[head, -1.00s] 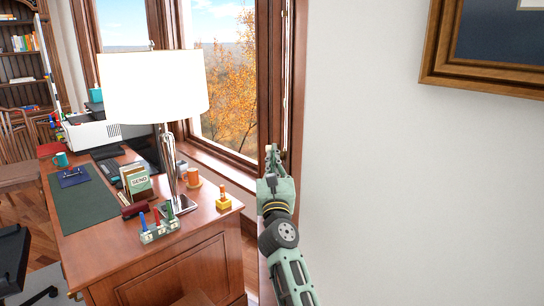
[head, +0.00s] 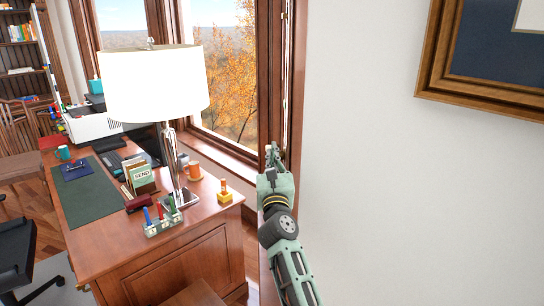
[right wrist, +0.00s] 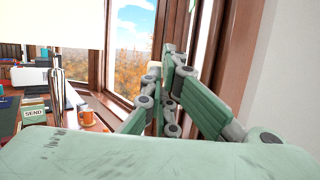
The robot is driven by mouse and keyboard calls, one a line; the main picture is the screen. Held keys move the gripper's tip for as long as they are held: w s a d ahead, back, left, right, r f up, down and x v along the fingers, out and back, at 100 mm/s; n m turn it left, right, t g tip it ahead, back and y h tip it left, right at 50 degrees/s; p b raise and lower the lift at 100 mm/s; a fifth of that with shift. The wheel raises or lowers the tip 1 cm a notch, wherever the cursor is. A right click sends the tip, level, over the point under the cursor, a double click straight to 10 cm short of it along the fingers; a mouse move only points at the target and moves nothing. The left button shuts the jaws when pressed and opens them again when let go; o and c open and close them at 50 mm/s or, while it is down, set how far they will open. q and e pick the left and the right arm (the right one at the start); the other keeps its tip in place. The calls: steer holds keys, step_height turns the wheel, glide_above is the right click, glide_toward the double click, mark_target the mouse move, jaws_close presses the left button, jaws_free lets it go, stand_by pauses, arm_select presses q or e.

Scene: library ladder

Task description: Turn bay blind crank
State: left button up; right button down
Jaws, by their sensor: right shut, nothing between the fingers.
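My right gripper (head: 272,152) is shut and empty, held upright against the right edge of the bay window frame (head: 270,70). In the right wrist view its green fingers (right wrist: 169,60) stand in front of the same brown frame. I cannot make out the blind crank in either view; it may be behind the gripper or too small to tell. A thin pale strip (head: 288,80) runs down the window's right side, and I cannot tell whether it is part of the blind. My left gripper is not in view.
A wooden desk (head: 190,265) stands left of my right arm, with a white-shaded lamp (head: 153,85), an orange mug (head: 193,172) and a stamp (head: 224,191) on it. A bare wall (head: 360,180) and a framed picture (head: 432,85) are on the right.

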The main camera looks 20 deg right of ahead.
steer(key=w+r+p, duration=0.1)
steer(key=w+d+r+p, duration=0.1)
steer(key=r+p, duration=0.1)
steer(key=shift+r, duration=0.15)
stand_by(0.5)
steer(key=shift+w+r, duration=0.1)
steer(key=shift+w, duration=0.1)
stand_by(0.5)
